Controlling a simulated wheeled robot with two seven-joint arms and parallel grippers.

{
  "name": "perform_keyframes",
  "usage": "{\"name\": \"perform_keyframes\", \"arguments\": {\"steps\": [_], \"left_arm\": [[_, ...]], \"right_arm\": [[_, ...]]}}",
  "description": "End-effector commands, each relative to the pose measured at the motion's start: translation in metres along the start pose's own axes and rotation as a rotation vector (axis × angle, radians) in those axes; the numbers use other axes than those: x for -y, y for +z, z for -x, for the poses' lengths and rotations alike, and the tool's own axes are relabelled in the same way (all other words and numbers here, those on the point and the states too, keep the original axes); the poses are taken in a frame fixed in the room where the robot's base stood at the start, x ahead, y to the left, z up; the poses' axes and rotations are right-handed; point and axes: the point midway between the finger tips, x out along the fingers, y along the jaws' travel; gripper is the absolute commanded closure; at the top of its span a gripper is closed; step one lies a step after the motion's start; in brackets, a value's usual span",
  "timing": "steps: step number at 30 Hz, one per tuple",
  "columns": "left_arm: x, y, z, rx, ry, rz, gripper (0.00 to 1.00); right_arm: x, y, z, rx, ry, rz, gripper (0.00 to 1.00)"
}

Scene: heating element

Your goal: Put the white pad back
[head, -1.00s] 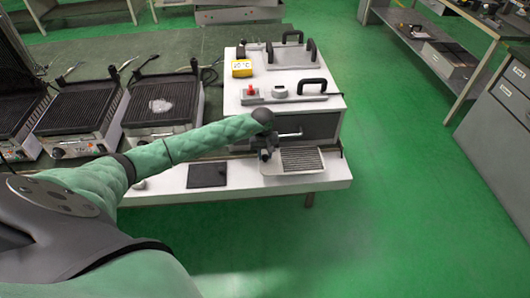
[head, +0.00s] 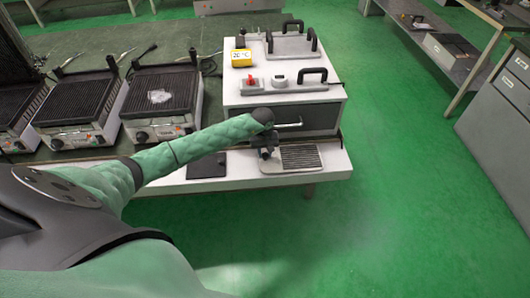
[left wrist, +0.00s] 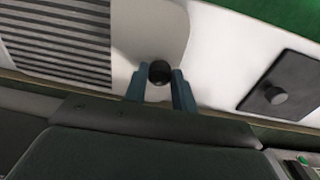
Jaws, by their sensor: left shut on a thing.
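A white patch (head: 160,97) lies on the ribbed plate of a grill; I cannot tell if it is the white pad. My left gripper (head: 267,148) is over the front of the white table, beside the slatted tray (head: 303,157). In the left wrist view, my left gripper (left wrist: 160,88) is shut on a round black knob (left wrist: 159,72). The knob is in front of the tray's pale flat part (left wrist: 145,30), left of which are the slats; what it is fixed to is hidden. My right gripper is not in view.
A white machine (head: 240,98) with black handles, a red switch (head: 252,81) and a yellow display (head: 241,58) stands behind my gripper. A black plate with a knob (head: 207,166) lies left of it. Grills (head: 80,105) stand further left.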

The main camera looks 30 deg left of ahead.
Motion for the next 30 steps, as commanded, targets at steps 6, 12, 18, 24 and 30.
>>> {"name": "perform_keyframes", "arguments": {"steps": [6,12,18,24,30], "left_arm": [[-0.0004,-0.0004,-0.0007,-0.001,0.001,0.0,1.0],[-0.0003,-0.0005,-0.0038,-0.001,0.001,0.0,1.0],[-0.0003,-0.0004,-0.0037,-0.001,0.001,0.0,0.48],[-0.0002,-0.0001,-0.0041,0.0,0.0,0.0,0.48],[0.0002,0.0001,-0.0046,0.0,0.0,0.0,0.48]], "right_arm": [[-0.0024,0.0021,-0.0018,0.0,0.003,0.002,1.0],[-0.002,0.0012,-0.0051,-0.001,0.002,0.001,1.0],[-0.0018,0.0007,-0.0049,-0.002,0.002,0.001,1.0],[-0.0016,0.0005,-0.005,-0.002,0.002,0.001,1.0],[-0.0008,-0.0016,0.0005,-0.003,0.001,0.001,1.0]]}}
